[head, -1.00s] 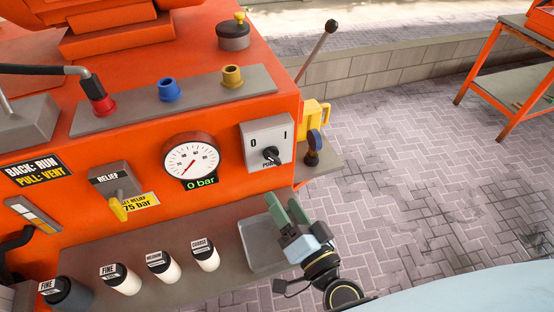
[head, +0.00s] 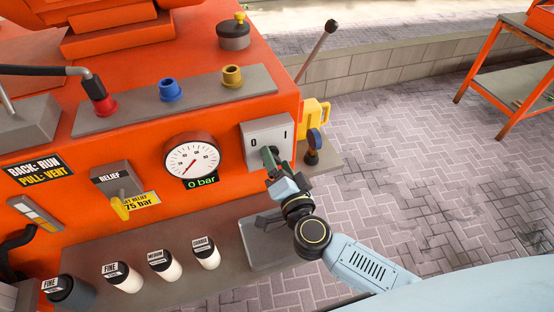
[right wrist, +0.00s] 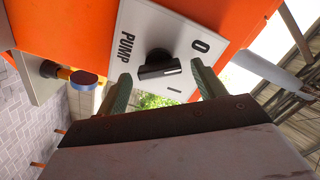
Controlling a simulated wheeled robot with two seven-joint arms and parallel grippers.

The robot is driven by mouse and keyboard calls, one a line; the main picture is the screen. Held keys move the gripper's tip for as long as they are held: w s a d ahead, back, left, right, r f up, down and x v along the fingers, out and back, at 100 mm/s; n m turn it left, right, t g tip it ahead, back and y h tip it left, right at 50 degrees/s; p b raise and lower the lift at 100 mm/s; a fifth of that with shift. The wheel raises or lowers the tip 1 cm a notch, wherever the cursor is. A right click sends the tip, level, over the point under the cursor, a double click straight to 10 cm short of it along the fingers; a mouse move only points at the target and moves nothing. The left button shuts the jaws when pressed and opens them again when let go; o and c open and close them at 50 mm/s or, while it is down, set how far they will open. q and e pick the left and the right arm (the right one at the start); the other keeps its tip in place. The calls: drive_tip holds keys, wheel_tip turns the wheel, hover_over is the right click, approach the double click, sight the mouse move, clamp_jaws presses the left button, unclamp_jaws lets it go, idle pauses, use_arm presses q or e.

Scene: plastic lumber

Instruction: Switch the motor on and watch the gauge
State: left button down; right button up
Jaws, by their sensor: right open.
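The pump switch is a black rotary knob (right wrist: 158,66) on a pale plate (head: 257,133) marked 0 and I, on the front of the orange machine. My right gripper (head: 269,156) is at the plate and covers the knob in the head view. In the right wrist view its green fingers (right wrist: 162,86) are open on either side of the knob, with gaps between fingers and knob. The round white gauge (head: 192,160) is left of the plate. Its needle points to the lower left and its green display reads 0 bar. My left gripper is out of view.
The relief valve with its yellow lever (head: 121,207) is left of the gauge. Several labelled cylinders (head: 162,265) stand on the grey shelf below. A yellow part (head: 317,115) and a blue-topped knob (head: 314,138) are close right of the plate.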

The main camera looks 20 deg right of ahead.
drive_tip(key=shift+w, duration=0.45)
drive_tip(key=c, duration=1)
